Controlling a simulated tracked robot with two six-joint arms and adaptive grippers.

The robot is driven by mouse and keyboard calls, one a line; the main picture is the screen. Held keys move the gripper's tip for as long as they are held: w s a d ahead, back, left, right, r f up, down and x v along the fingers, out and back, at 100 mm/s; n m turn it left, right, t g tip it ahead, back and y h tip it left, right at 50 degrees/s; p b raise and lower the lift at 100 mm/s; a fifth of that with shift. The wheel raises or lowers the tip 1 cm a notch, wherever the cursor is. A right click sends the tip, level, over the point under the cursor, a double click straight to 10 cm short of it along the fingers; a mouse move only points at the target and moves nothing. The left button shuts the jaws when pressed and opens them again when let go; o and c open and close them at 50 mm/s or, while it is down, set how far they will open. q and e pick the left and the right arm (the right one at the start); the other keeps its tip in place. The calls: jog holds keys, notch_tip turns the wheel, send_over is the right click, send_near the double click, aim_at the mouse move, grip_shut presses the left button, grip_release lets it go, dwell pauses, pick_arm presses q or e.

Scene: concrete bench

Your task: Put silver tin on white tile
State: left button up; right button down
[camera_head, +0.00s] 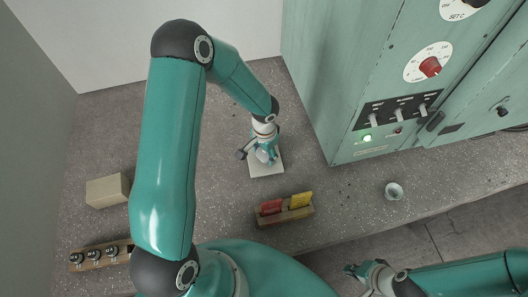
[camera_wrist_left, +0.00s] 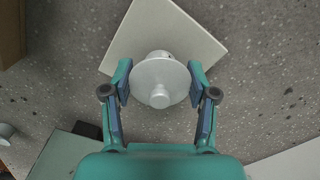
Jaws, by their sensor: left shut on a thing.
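The silver tin (camera_wrist_left: 160,84) is round with a small knob on top. My left gripper (camera_wrist_left: 161,84) is shut on it, one finger on each side. In the head view, my left gripper (camera_head: 262,152) and the tin (camera_head: 263,156) are over the white tile (camera_head: 258,172), and the fingers partly hide the tin. In the left wrist view, the white tile (camera_wrist_left: 170,30) shows behind the tin, which overlaps its lower part. I cannot tell whether the tin touches the tile. My right gripper (camera_head: 358,280) is at the bottom right, away from the tile; its opening is unclear.
A wooden holder (camera_head: 287,215) with red and yellow pieces stands in front of the tile. A small metal cup (camera_head: 394,191) is to the right. A beige block (camera_head: 107,190) and a wooden strip with knobs (camera_head: 100,255) lie left. A green cabinet (camera_head: 345,90) stands behind right.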

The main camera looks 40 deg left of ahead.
pick_arm(q)
jog(key=shift+f, duration=0.2)
jog(key=o, duration=1.2)
jog(key=shift+r, duration=0.1)
jog(key=shift+r, duration=0.25)
jog(key=shift+w+r, duration=0.1)
jog(key=shift+r, duration=0.25)
notch_tip(320, 180, up, 11)
jog(key=shift+r+b, duration=0.1)
jog(key=shift+b, duration=0.3)
